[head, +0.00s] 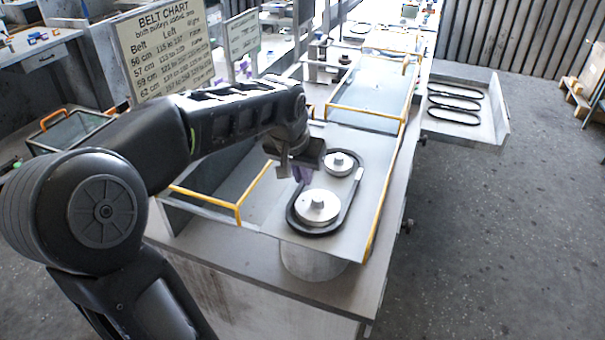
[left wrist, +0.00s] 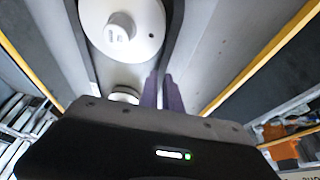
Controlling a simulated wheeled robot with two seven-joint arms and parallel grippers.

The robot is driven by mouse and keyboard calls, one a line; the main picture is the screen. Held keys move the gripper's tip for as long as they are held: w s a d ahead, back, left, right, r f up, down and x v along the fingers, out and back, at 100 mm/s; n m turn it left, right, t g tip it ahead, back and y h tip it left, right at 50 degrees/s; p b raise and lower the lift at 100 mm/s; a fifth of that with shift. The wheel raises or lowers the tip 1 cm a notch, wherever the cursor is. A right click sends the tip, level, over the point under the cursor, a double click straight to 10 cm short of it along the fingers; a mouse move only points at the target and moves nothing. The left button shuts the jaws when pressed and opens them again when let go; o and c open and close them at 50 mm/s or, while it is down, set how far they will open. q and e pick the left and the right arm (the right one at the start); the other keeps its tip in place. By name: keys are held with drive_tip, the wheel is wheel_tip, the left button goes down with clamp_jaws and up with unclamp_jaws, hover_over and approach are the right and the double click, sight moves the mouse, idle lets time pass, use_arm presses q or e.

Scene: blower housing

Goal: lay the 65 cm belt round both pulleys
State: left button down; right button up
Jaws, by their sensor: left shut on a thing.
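The black belt (head: 348,203) forms a long loop around both pulleys on the plate, with a small pale mark on its right run. The large pulley (head: 317,206) is nearer and the small pulley (head: 338,161) is farther back. My left gripper (head: 302,174) is at the loop's left side, between the pulleys, its purple fingers pointing down. In the left wrist view, the fingers (left wrist: 166,94) are shut on one run of the belt (left wrist: 172,45), beside the large pulley (left wrist: 125,28). The small pulley (left wrist: 125,95) is partly hidden by the gripper body. Whether the belt is seated in the grooves is unclear.
A side tray (head: 490,132) at right holds several dark belts (head: 455,103). The belt chart sign (head: 165,50) stands at the back left. Open floor lies to the right.

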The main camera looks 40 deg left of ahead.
use_arm(q)
drive_tip(key=c, duration=1.5)
unclamp_jaws()
drive_tip(key=shift+o, duration=0.2)
drive_tip(key=shift+r, duration=0.1)
drive_tip(key=shift+r+p, duration=0.9)
drive_tip(key=shift+r, duration=0.3)
drive_tip(key=shift+r+p, duration=1.85)
drive_tip(key=shift+r, duration=0.65)
